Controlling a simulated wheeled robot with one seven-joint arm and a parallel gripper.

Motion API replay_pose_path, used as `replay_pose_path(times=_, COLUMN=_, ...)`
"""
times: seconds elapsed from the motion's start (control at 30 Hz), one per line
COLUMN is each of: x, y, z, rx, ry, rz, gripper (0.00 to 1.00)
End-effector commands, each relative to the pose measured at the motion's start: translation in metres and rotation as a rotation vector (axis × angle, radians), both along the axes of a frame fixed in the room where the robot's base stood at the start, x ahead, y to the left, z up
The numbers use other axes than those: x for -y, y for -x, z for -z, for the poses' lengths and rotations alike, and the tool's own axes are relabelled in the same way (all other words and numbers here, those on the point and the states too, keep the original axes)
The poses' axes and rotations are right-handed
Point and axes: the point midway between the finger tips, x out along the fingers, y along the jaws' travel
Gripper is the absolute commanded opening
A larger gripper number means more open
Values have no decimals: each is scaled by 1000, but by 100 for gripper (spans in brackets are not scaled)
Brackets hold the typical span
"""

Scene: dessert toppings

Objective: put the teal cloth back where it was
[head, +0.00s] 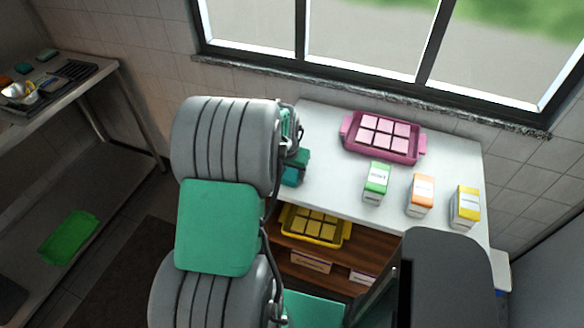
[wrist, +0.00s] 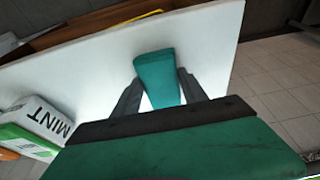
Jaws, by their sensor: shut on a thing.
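In the wrist view the teal cloth (wrist: 155,66) is a small, folded-looking block held between the two dark fingers of my gripper (wrist: 158,84). The gripper is shut on it, over the white tabletop (wrist: 210,45) near a table edge. I cannot tell whether the cloth touches the tabletop. In the head view my arm hides most of the gripper; a teal patch shows beside the arm at the left end of the white table (head: 325,135), and I cannot tell whether it is cloth or gripper.
A pink tray (head: 345,139) of pink squares stands at the table's back. Green mint (head: 376,182), orange (head: 420,195) and yellow (head: 465,207) cartons stand in front. A yellow tray (head: 344,238) sits on the shelf below. A metal table (head: 95,72) with small items is far left.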

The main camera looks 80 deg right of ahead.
Motion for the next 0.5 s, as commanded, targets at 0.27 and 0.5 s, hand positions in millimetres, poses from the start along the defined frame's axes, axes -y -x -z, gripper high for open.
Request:
replay_pose_path(times=0.27, x=0, y=0, z=3, rx=1, ry=2, rz=0, gripper=12)
replay_pose_path(times=0.5, x=0, y=0, z=2, rx=1, ry=2, rz=0, gripper=66)
